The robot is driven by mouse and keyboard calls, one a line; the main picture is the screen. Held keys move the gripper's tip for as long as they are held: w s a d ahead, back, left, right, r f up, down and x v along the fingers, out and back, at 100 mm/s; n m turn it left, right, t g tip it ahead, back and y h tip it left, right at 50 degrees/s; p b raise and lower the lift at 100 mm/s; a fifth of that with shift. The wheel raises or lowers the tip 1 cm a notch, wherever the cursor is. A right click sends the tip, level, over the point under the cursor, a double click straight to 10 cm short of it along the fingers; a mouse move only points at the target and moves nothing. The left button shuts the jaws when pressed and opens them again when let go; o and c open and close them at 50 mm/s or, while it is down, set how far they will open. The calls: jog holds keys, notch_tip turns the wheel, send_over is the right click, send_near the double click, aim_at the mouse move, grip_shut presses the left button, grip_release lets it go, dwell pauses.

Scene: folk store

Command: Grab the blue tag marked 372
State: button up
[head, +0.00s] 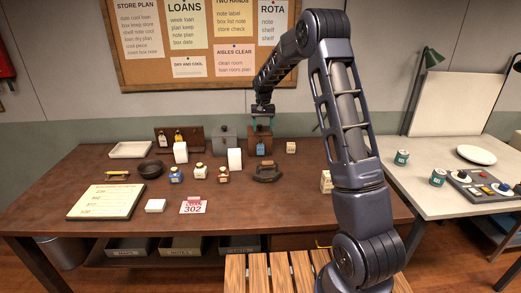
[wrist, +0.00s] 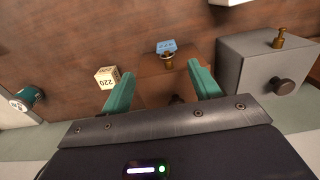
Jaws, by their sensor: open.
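A small blue tag (head: 260,149) hangs on the front of a brown wooden box (head: 261,137) at the back of the brown table. In the wrist view the blue tag (wrist: 166,46) shows beside a brass hook or peg (wrist: 167,60), and its marking is too small to read surely. My gripper (head: 262,124) is at the wooden box, its teal fingers apart. In the wrist view my gripper (wrist: 160,72) has nothing between its fingertips; the tag lies just beyond them, apart. Part of the box is hidden by my gripper.
A grey box (head: 224,138) with a knob stands close beside the wooden box. A cream numbered block (head: 291,147) is on its other side. A dark flat iron (head: 267,172) and a white block (head: 235,159) stand in front. The table's front middle is mostly clear.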

jog(key=f, duration=0.1)
send_over(261, 155)
jog(key=shift+w+a+f, duration=0.1)
jog(key=shift+f, duration=5.3)
jog(key=shift+c, duration=0.2)
jog(key=c, duration=1)
